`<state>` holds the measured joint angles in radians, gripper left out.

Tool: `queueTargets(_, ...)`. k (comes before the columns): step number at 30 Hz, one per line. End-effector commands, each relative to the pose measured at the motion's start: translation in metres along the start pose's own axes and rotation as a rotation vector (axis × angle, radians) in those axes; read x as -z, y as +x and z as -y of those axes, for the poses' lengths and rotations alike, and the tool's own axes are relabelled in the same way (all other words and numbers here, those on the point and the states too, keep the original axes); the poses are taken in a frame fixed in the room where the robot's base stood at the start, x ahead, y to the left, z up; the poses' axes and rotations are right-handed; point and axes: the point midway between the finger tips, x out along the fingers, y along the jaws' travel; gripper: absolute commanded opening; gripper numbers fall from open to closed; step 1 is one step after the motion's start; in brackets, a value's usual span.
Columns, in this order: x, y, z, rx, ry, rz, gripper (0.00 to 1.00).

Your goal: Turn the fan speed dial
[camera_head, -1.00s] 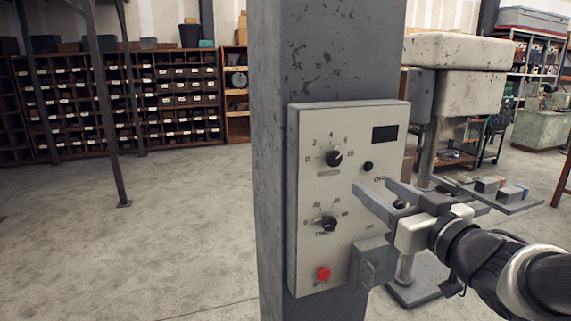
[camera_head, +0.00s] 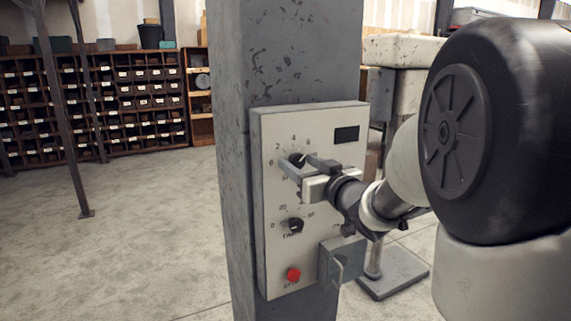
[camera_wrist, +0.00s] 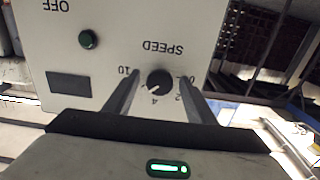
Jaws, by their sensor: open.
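The speed dial (camera_head: 296,158) is the upper black knob on the pale control panel (camera_head: 320,205), with numbers around it. In the wrist view, which shows the panel upside down, the dial (camera_wrist: 160,79) sits above the printed word SPEED as seen by its lettering. My gripper (camera_head: 298,164) is open in front of the dial, partly covering it in the head view. In the wrist view my fingers (camera_wrist: 160,82) stand one on either side of the dial, with gaps showing between. Whether the fingertips reach past its face I cannot tell.
The panel is fixed to a grey column (camera_head: 235,60). A lower dial (camera_head: 293,226), a red button (camera_head: 293,274) and a protruding metal box (camera_head: 343,262) lie below my gripper. A dark round knob (camera_wrist: 88,39) sits beside OFF. Open floor lies left.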

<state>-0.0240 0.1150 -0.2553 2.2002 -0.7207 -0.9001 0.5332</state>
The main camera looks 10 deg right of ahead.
Motion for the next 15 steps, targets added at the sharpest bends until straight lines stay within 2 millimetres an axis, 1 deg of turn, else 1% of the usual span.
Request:
queueTargets(6, -0.0002, 0.0004, 0.0001, 0.000, 0.000, 0.000, 0.51)
queueTargets(8, -0.0002, 0.0003, 0.0001, 0.000, 0.000, 0.000, 0.42)
queueTargets(9, -0.0002, 0.0003, 0.0001, 0.000, 0.000, 0.000, 0.35)
queueTargets(13, -0.0001, 0.0001, 0.0001, 0.000, 0.000, 0.000, 0.13)
queueTargets(14, -0.0001, 0.0001, 0.0001, 0.000, 0.000, 0.000, 0.10)
queueTargets(15, -0.0001, 0.0001, 0.0001, 0.000, 0.000, 0.000, 0.10)
